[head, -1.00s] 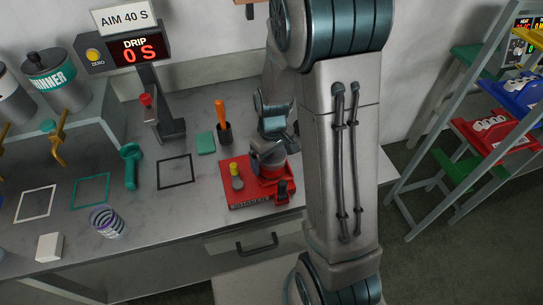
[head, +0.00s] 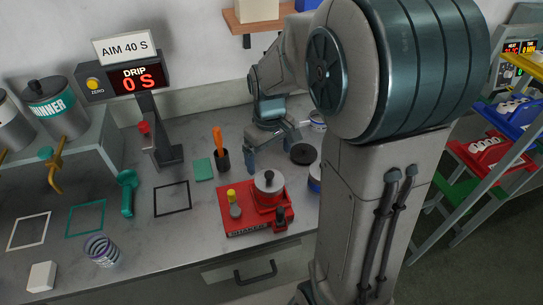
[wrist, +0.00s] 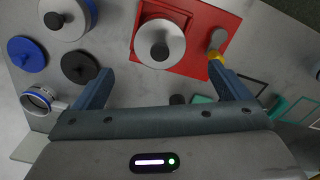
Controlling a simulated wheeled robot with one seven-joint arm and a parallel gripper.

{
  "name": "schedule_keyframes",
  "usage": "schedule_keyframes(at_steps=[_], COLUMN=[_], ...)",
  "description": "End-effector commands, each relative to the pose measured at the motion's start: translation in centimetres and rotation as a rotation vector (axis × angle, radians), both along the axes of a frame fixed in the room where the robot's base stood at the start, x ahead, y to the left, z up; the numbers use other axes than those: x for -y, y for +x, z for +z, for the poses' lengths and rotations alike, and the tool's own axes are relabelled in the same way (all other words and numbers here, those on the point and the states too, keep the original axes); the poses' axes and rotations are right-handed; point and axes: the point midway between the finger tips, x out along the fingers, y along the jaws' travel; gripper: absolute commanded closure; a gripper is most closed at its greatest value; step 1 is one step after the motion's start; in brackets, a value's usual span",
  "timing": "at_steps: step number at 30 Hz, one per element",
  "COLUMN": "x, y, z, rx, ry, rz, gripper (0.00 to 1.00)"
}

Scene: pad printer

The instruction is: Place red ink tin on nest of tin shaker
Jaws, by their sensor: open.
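The tin shaker (head: 232,221) is a red base on the bench, also at the top of the wrist view (wrist: 200,20). A red tin (head: 268,199) stands upright on its right part, where the nest is hidden beneath it. The tin bears a grey lid with a black knob (head: 269,181), which shows in the wrist view (wrist: 160,46). My gripper (head: 271,154) is open and empty, behind the tin and apart from it. In the wrist view my gripper (wrist: 161,68) has its fingers spread wide, with the tin beyond them.
A yellow-tipped post (head: 232,194) and a black knob (head: 281,214) stand on the shaker. A dark cup with an orange-handled tool (head: 221,158) is left of my gripper.

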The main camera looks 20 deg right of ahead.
Motion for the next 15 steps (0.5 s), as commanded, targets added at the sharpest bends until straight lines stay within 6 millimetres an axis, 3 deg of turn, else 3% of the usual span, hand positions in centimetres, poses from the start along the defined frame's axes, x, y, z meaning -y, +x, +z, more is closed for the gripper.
schedule_keyframes(at_steps=[5,9,15], x=[0.0,0.0,0.0], y=[-2.1,-5.5,-10.5], z=[2.2,4.4,6.3], rx=[0.044,0.107,0.195], ry=[0.006,0.017,0.035], rz=[-0.054,-0.144,-0.274], gripper=[0.04,0.04,0.04])
